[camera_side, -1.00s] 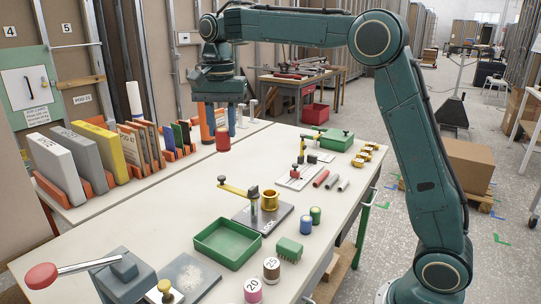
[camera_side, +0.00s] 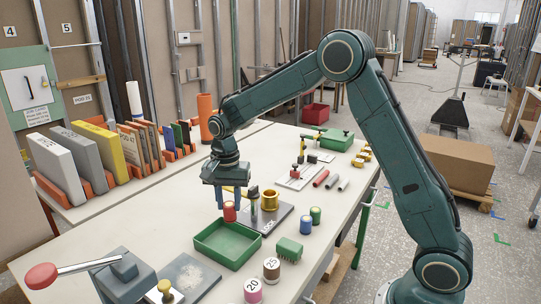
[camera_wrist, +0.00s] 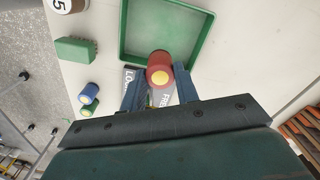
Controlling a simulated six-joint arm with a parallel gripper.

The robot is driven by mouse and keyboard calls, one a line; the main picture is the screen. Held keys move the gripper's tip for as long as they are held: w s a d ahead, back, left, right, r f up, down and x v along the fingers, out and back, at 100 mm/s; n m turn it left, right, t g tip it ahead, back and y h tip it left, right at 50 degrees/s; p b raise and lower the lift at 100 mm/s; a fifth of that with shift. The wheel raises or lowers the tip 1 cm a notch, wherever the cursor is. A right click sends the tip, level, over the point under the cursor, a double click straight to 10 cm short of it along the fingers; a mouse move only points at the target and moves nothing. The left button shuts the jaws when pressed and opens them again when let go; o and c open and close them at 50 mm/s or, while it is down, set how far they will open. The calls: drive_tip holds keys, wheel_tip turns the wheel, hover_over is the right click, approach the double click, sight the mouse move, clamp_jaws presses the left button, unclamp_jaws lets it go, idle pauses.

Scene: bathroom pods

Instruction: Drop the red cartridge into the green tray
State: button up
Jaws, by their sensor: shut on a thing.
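My gripper (camera_side: 228,199) is shut on the red cartridge (camera_side: 229,212) and points down. In the side view the cartridge shows just above the far rim of the green tray (camera_side: 205,247). The tray's visible floor is empty. In the wrist view the red cartridge (camera_wrist: 160,68), with a yellow disc on its end, sits between the finger tips and overlaps the edge of the green tray (camera_wrist: 203,25). I cannot tell whether the cartridge is inside the rim or just beyond it, nor its exact height.
A dark fixture plate (camera_side: 268,222) with a brass cup (camera_side: 270,200) stands beside the tray. Blue (camera_side: 306,224) and green (camera_side: 316,215) cartridges, a green ribbed block (camera_side: 289,249) and numbered cylinders (camera_side: 271,268) are to the right. A red-knobbed lever (camera_side: 42,276) is front left.

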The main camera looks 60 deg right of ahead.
sight(230, 219)
drive_tip(key=shift+f, duration=0.15)
drive_tip(key=shift+f, duration=2.9)
drive_tip(key=o, duration=1.1)
drive_tip(key=shift+c, duration=0.2)
drive_tip(key=shift+r, duration=0.1)
wheel_tip(230, 219, up, 13)
drive_tip(key=shift+r, duration=0.35)
drive_tip(key=shift+s+r, duration=0.1)
